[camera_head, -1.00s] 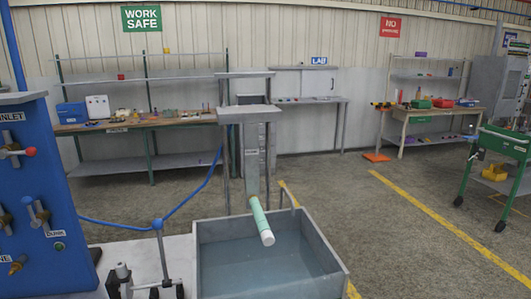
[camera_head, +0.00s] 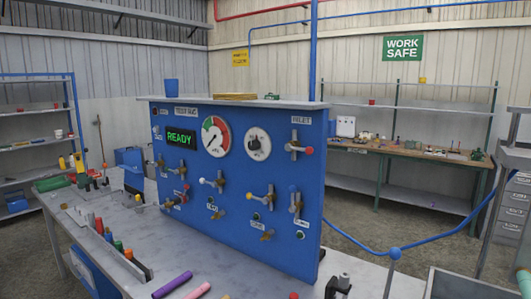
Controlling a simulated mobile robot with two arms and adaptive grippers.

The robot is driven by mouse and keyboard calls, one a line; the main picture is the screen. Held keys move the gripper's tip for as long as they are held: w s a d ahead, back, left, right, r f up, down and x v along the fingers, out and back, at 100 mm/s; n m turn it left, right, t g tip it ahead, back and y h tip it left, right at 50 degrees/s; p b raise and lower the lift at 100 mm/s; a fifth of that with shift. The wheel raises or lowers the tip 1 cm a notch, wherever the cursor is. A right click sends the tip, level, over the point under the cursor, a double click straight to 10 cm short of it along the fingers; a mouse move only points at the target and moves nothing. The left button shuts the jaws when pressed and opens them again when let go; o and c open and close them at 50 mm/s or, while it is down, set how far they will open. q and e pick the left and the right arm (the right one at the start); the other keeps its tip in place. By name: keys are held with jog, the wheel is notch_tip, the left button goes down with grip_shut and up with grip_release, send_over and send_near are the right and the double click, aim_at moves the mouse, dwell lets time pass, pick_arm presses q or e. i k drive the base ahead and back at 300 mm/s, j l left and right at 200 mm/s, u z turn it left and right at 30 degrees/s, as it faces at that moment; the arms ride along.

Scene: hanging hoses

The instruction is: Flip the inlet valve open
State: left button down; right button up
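The inlet valve (camera_head: 295,146) is on the upper right of the blue panel's (camera_head: 240,170) front, under a label reading INLET (camera_head: 301,120). It has a metal body and a lever ending in a red knob (camera_head: 309,150). The lever points right, close to level. Whether the valve is open or shut I cannot tell. Neither of my grippers is in view.
Coloured cylinders (camera_head: 172,285) lie on the bench at the front.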

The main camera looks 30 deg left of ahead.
aim_at(309, 150)
jog(key=u, duration=0.75)
